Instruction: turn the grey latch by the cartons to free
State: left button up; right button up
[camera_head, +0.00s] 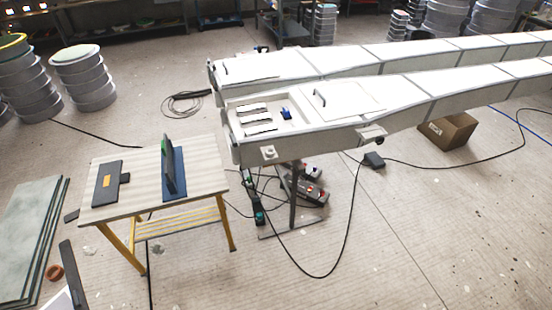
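A brown open carton (447,130) stands on the floor at the right, beneath the long white moulds. I cannot make out a grey latch clearly beside it. A small dark fitting (375,139) sits on the near mould's side, left of the carton; I cannot tell whether it is the latch or how it is turned. A small pale square fitting (268,152) is on the near mould's left end. Neither of my grippers can be made out in this view.
Two long white moulds (350,125) run to the right. A wooden-topped table (140,180) with yellow legs carries dark boards. Cables cross the floor under the near mould. The front right floor is mostly clear.

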aim_at(233, 139)
jog(key=z, duration=0.25)
jog(key=k, duration=0.4)
jog(key=u, duration=1)
jog(key=i, duration=1.3)
jog(key=z, duration=0.2)
